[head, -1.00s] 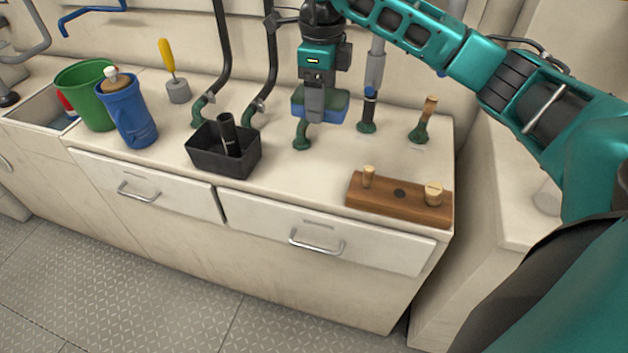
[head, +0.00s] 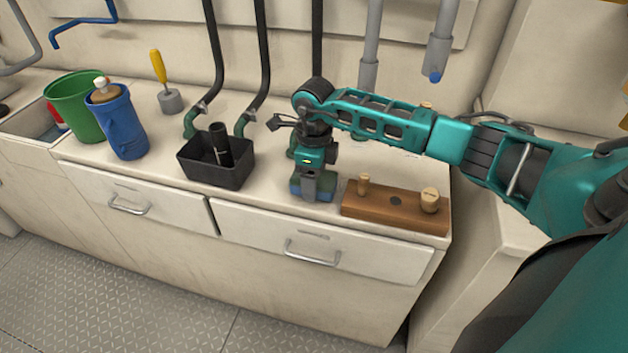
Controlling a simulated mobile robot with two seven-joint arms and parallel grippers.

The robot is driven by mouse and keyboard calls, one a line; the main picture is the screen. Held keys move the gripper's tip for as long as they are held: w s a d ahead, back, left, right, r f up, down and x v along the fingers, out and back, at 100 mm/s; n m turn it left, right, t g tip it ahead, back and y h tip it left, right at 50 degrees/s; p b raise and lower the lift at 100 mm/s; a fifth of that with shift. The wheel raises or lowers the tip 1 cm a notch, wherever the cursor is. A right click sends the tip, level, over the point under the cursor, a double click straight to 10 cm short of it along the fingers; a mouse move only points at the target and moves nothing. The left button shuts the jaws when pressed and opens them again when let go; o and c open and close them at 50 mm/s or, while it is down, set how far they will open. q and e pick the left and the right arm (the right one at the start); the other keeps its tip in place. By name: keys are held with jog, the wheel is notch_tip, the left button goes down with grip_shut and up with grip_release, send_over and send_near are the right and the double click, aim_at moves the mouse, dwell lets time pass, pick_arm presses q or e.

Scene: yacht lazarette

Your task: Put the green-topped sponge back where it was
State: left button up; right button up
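My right gripper (head: 311,192) comes in from the right and points down, shut on the sponge (head: 327,188). The sponge has a blue body and a green top, and the fingers cover its middle. It is at the front part of the counter (head: 272,187), between the black tray (head: 217,174) and the wooden block (head: 395,209). It is touching the counter or just above it; I cannot tell which. My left gripper is not in view.
The black tray holds a black cylinder (head: 220,143). The wooden block carries pegs and has a dark hole. A blue jug (head: 119,124), a green bucket (head: 78,100) and a yellow-handled tool (head: 160,68) stand at the left. Hoses rise behind; a green fitting is partly hidden by my arm.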

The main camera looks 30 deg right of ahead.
jog(key=shift+f, duration=0.4)
jog(key=shift+f, duration=0.2)
jog(key=o, duration=0.9)
jog(key=shift+o, duration=0.2)
